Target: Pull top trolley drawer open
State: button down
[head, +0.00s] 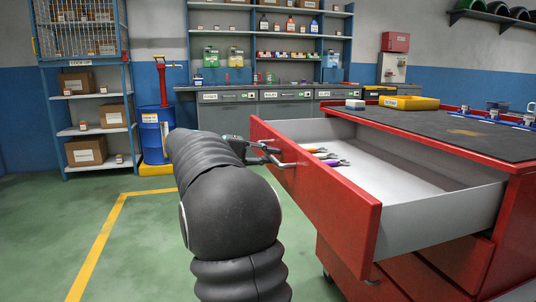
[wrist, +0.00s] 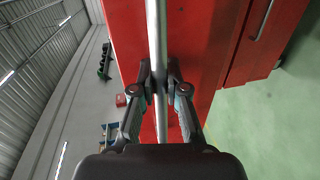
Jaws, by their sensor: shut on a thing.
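The red trolley (head: 510,208) stands at the right with its top drawer (head: 340,206) pulled well out toward the left. Wrenches with orange and purple handles (head: 331,161) lie inside the drawer near its front. My gripper (head: 272,152) is at the outside of the drawer front. In the wrist view my gripper (wrist: 160,88) is shut on the drawer's bar handle (wrist: 157,40), with one finger on each side of the bar. Part of the handle also shows in the head view (head: 287,164). A lower drawer handle (wrist: 264,20) shows at the upper right of the wrist view.
A dark mat on the trolley top carries a yellow tray (head: 408,103) and a small block (head: 356,105). Grey cabinets (head: 285,108), a blue drum (head: 156,135) and a shelf rack (head: 97,93) stand behind. Green floor (head: 140,240) left of the drawer is clear.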

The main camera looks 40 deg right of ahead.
jog(key=shift+a, duration=0.1)
jog(key=c, duration=1.2)
grip_release()
jog(key=shift+w, duration=0.1)
jog(key=v, duration=1.2)
jog(key=shift+f, duration=0.1)
